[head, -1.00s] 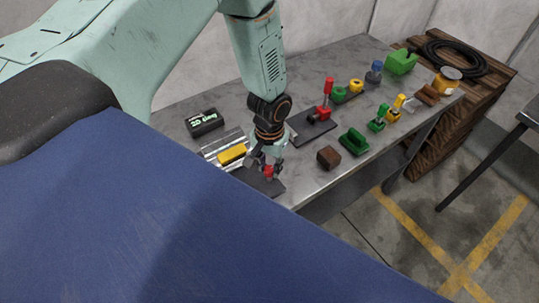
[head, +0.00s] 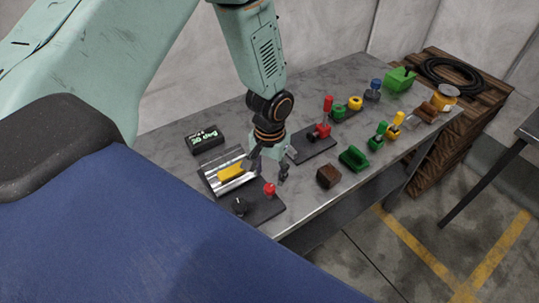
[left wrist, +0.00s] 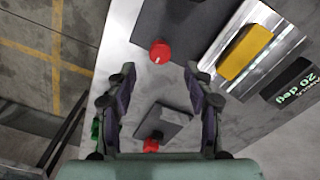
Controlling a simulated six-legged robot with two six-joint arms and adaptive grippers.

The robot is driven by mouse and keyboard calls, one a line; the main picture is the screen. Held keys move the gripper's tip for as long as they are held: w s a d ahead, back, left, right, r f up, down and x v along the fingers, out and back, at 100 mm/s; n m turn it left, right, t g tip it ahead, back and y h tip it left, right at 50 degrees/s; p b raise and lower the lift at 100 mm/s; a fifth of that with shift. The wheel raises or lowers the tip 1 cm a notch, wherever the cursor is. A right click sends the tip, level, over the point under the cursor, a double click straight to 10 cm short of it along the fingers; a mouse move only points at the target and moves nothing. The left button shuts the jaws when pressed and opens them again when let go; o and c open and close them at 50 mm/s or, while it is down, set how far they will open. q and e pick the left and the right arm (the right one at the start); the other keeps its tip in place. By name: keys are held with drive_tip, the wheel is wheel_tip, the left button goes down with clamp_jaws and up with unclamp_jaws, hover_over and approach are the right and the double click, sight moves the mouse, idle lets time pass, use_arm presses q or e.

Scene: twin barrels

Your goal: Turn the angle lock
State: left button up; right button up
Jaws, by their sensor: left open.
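A dark base plate (head: 262,210) near the front edge of the table carries a red knob (head: 269,189) and a black knob (head: 239,206). Neither knob is labelled, so I cannot tell for sure which is the angle lock. My left gripper (head: 268,170) is open and empty, just behind and apart from the red knob. In the left wrist view the red knob (left wrist: 160,52) with a pale mark lies just beyond and between the open fingertips (left wrist: 159,70). My right gripper is not in view.
A yellow block (head: 232,172) sits on a ridged metal plate beside the knobs. A black display (head: 205,139) stands behind it; it reads 20 deg in the left wrist view (left wrist: 292,82). A red-handled fixture (head: 322,129) and a brown block (head: 328,176) stand to the right.

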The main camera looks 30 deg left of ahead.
sight(270, 187)
use_arm(q)
wheel_tip(270, 187, up, 7)
drive_tip(key=shift+f, duration=0.15)
idle(0.7)
